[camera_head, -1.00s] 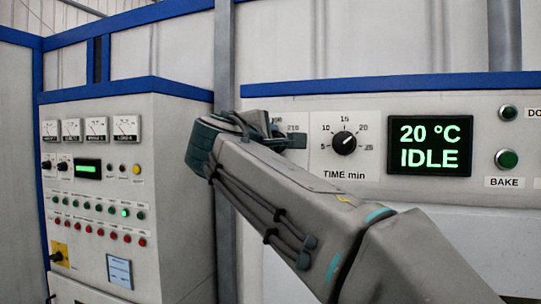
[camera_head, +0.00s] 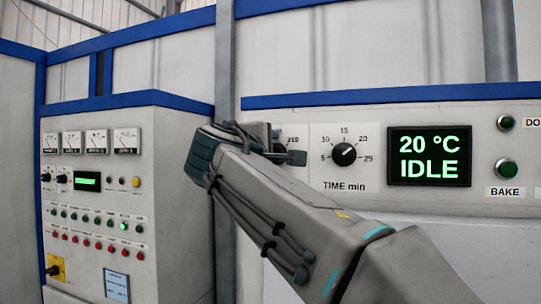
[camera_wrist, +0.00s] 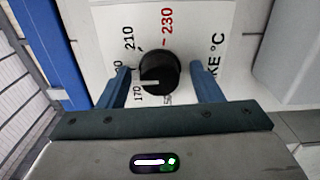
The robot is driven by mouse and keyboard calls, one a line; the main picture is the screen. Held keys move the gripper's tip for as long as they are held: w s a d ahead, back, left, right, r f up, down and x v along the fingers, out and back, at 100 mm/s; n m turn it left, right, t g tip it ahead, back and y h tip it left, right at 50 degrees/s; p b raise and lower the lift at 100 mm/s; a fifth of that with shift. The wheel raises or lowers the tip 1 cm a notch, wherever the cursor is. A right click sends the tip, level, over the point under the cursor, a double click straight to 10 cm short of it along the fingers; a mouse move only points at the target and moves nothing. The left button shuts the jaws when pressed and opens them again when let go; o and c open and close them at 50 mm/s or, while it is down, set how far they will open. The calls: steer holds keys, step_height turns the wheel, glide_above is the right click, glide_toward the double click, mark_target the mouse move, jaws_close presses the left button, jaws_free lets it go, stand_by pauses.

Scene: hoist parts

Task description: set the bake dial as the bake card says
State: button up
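The bake dial (camera_wrist: 160,72) is a round black knob with a white pointer line, on a white panel partly lettered "KE °C". The pointer aims left in the wrist view, near the 170 mark; 210 and a red 230 are also legible. My gripper (camera_wrist: 161,80) is open, with one blue finger on each side of the knob. I cannot tell whether either finger touches it. In the head view my arm hides the knob; only part of its scale (camera_head: 293,138) shows. I cannot identify a bake card in either view.
Right of the bake dial is the time dial (camera_head: 343,154), pointing to the upper right. The display (camera_head: 429,157) reads 20 °C IDLE. A green BAKE button (camera_head: 506,169) sits further right. A cabinet (camera_head: 180,190) with gauges and lights stands at left.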

steer(key=b+v, duration=0.2)
steer(key=v, duration=1.2)
steer(key=shift+b, duration=0.3)
steer(key=shift+w, duration=0.1)
